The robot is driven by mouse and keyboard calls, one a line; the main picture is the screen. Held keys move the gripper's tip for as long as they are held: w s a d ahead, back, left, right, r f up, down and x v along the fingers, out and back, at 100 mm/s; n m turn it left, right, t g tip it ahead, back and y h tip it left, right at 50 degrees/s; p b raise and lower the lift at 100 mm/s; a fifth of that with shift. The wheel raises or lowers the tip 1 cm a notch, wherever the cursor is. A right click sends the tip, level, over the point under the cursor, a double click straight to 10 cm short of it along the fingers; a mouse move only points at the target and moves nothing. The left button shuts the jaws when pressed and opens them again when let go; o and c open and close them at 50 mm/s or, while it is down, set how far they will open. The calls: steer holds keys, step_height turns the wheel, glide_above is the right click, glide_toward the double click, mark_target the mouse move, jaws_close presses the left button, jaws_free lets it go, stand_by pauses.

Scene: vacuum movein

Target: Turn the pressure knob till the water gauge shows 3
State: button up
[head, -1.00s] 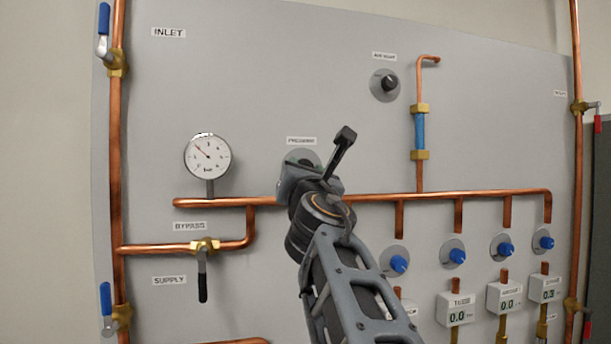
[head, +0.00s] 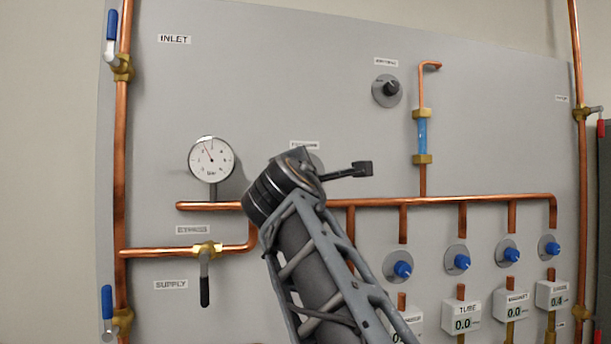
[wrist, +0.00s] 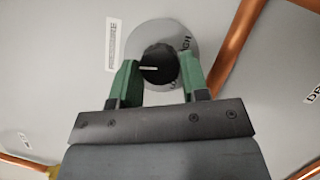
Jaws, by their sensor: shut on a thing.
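The black pressure knob (wrist: 158,62) sits on a round grey plate (wrist: 186,32) in the wrist view. My gripper (wrist: 160,74) has its green fingers on both sides of the knob and is shut on it. The knob's white mark points left in that view. In the head view my wrist hides the knob, and only part of its plate (head: 316,161) and the pressure label (head: 304,145) show. The round white water gauge (head: 211,159) is left of my arm.
A horizontal copper pipe (head: 450,200) runs just below the knob. Several blue knobs (head: 402,270) are at lower right. Another black knob (head: 391,88) is at upper right, with free panel around it.

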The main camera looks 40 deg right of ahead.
steer(key=shift+m+g, duration=0.4)
steer(key=shift+m, duration=0.5)
steer(key=o, duration=0.9)
